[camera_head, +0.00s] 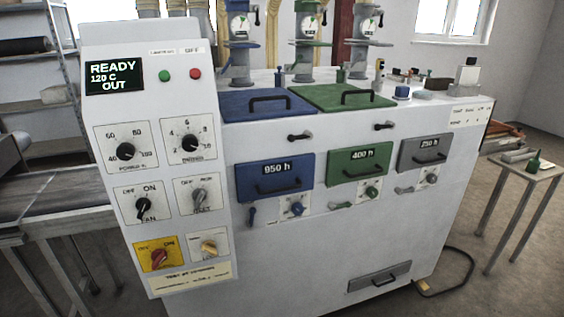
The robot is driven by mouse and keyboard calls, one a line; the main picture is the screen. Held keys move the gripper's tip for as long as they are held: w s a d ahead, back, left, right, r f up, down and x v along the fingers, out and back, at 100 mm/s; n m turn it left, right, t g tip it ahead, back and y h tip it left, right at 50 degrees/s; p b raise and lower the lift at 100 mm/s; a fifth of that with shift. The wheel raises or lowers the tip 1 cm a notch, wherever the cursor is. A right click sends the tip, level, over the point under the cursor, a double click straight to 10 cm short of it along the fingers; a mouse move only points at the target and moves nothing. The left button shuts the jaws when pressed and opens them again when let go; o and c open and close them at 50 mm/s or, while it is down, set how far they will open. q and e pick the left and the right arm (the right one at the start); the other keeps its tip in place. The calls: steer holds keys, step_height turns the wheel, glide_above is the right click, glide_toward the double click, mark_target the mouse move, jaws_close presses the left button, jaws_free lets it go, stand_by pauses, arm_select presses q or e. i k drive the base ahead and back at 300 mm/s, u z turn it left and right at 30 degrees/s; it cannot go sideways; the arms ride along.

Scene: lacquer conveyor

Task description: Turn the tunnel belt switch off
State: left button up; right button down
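A pale control panel (165,105) stands at the left front of a white cabinet. The belt switch (199,196) is a grey rotary knob on a white plate, right of the fan knob. Its label reads OFF at upper left and ends in "ELT" below; the other word is too blurred to read. The knob looks turned toward the upper right, away from OFF, though it is small. The display (115,77) reads READY, 120 C, OUT. Neither gripper is in view, and nothing covers the belt switch.
A dark conveyor (60,193) lies left. The space before the panel looks clear.

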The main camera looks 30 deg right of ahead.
mark_target(199, 196)
steer(key=k, duration=0.5)
steer(key=u, duration=1.4)
steer(key=i, duration=1)
steer(key=z, duration=1.9)
